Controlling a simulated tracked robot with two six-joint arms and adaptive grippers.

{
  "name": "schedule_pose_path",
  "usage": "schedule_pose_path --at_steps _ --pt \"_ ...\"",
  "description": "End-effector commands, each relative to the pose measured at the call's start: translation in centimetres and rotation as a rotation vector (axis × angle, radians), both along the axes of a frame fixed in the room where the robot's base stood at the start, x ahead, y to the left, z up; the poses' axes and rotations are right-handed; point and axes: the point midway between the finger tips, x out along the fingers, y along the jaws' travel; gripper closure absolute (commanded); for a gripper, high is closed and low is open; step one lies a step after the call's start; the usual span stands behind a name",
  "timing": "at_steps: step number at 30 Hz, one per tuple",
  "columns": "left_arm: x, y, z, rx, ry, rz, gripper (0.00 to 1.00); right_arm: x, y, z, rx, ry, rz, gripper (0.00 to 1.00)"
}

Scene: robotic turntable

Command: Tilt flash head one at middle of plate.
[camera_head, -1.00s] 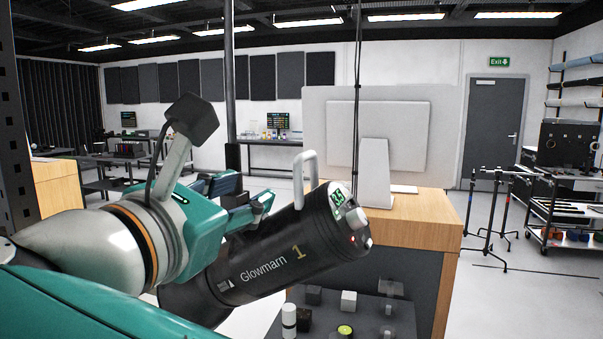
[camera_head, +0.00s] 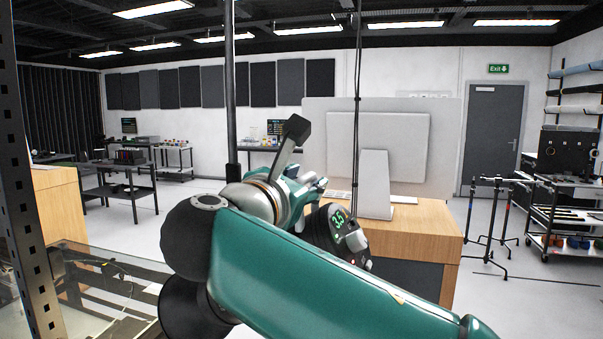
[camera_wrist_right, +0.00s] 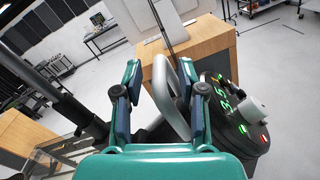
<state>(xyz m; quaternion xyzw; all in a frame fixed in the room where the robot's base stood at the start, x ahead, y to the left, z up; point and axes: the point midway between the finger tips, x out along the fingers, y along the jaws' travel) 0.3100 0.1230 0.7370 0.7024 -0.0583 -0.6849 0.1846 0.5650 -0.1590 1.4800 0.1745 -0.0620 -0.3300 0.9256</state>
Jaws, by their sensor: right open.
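The flash head one (camera_head: 345,237) is a black cylinder whose rear panel shows a lit green number, just right of centre in the head view. My right arm hides most of its body there. In the right wrist view its rear panel (camera_wrist_right: 245,108) is at the right, and its grey handle (camera_wrist_right: 168,98) stands up between my fingers. My right gripper (camera_wrist_right: 165,78) is open, with one finger on each side of the handle and gaps visible. In the head view the right gripper (camera_head: 306,186) is small and partly hidden by its own wrist. My left gripper and the plate are not in view.
A wooden desk (camera_head: 420,228) with a large monitor (camera_head: 440,150) stands behind the flash head. A black pole (camera_head: 231,90) rises left of centre. A glass-topped surface (camera_head: 125,300) is at lower left. Stands (camera_head: 487,220) and open floor are at right.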

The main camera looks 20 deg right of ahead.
Motion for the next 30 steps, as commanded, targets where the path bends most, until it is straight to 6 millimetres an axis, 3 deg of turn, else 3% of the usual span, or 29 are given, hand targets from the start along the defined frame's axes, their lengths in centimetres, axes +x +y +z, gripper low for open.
schedule_pose_path --at_steps 6,14,21,30 --pt "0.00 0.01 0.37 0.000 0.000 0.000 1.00 1.11 -0.87 -0.01 0.000 0.000 0.000 0.60" --pt "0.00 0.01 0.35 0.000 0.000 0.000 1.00 1.16 -0.87 -0.05 0.000 0.000 0.001 0.60" --pt "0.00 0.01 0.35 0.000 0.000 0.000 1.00 1.15 -0.83 -0.05 0.000 0.000 0.001 1.00" --pt "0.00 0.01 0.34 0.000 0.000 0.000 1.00 1.15 -0.80 -0.06 0.000 0.000 0.002 1.00"
